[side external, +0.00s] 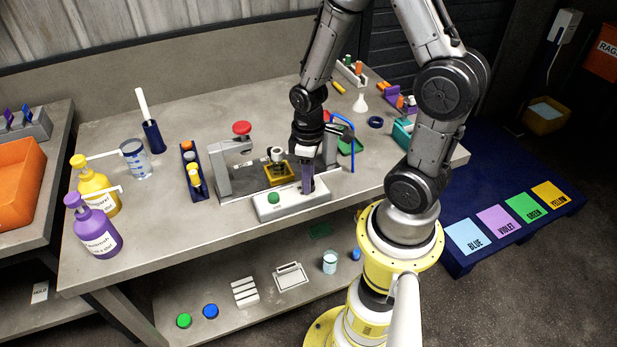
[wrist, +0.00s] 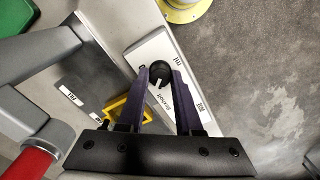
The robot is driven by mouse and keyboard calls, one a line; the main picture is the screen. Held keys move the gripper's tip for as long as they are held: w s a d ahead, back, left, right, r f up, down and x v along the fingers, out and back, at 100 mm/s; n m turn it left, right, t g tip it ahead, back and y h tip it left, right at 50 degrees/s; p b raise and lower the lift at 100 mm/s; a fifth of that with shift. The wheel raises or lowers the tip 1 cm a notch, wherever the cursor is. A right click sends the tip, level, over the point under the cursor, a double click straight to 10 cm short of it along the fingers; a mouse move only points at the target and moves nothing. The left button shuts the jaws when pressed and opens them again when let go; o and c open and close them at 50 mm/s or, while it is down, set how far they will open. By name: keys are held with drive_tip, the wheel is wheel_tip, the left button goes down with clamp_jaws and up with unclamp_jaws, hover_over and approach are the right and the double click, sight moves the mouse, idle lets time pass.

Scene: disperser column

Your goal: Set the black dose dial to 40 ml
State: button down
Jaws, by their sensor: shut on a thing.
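The black dose dial (wrist: 159,70) is a small round knob on a white panel (wrist: 148,48). A short white mark shows on the dial's near side in the wrist view. The printed labels on the panel are too small to read surely. My gripper (wrist: 159,77) has one purple finger on each side of the dial and is shut on it. In the side view my gripper (side external: 307,188) points down at the right end of the white base (side external: 285,205), and its fingers hide the dial there. A green button (side external: 273,198) is on the base's left part.
The grey press frame with a red knob (side external: 242,128) stands just left of my gripper. A yellow tray (side external: 279,176) lies behind the base. A blue bent tube (side external: 352,150) is close on the right. Yellow (side external: 95,185) and purple (side external: 97,228) bottles stand far left.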

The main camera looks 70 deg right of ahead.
drive_tip(key=m, duration=0.4)
drive_tip(key=shift+m, duration=0.3)
drive_tip(key=m, duration=0.3)
drive_tip(key=shift+d+m, duration=0.1)
drive_tip(key=shift+m, duration=0.3)
drive_tip(key=m, duration=0.3)
drive_tip(key=shift+m, duration=2.1)
drive_tip(key=c, duration=0.6)
unclamp_jaws()
